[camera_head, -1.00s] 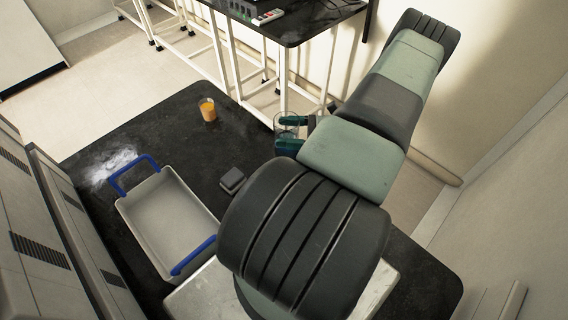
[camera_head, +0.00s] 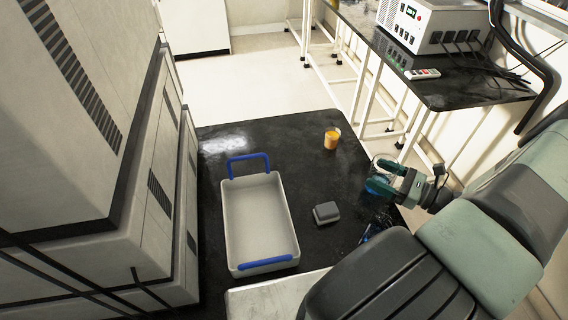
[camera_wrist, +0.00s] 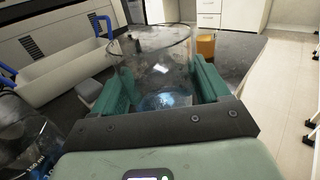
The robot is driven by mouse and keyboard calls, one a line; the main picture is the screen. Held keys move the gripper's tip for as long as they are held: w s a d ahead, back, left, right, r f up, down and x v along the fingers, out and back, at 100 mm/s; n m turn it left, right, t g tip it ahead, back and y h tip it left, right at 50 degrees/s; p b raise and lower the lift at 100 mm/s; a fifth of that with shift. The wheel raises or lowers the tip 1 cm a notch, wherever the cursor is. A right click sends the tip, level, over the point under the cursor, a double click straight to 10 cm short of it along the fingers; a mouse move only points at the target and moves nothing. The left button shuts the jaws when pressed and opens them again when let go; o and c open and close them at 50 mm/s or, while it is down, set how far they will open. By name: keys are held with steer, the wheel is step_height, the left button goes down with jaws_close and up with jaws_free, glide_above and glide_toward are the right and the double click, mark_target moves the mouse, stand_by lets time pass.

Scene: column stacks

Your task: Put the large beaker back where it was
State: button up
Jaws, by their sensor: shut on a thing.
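The large clear beaker (camera_head: 376,186) is between the green fingers of my gripper (camera_head: 384,178), near the right edge of the black table. In the wrist view the beaker (camera_wrist: 158,62) stands about upright, its wide rim above the fingers (camera_wrist: 165,85), with blue showing near its bottom. My gripper is shut on its sides. I cannot tell whether its base touches the table. A second glass vessel (camera_wrist: 28,145) with white markings is at the lower left of the wrist view; in the head view it is mostly hidden by my arm.
A small beaker of orange liquid (camera_head: 332,139) stands behind the gripper. A grey block (camera_head: 327,212) and a pale tray with blue handles (camera_head: 229,225) are to the left. A white-legged bench (camera_head: 465,92) stands beyond the table's right edge. The table's middle back is clear.

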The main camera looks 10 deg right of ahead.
steer(key=w+a+r+n+g+y, duration=0.15)
steer(key=w+a+r, duration=0.25)
steer(key=w+a, duration=0.6)
steer(key=w+a+r+n+g+y, duration=0.1)
steer(key=w+a+r+g, duration=0.15)
steer(key=w+a, duration=0.7)
steer(key=shift+t, duration=0.3)
steer(key=s+a+f, duration=0.2)
steer(key=a+f, duration=0.2)
steer(key=shift+s+a+f, duration=0.35)
steer(key=shift+s, duration=0.05)
steer(key=shift+f, duration=2.25)
steer(key=o, duration=1.2)
steer(key=shift+f, duration=0.15)
steer(key=shift+c, duration=0.2)
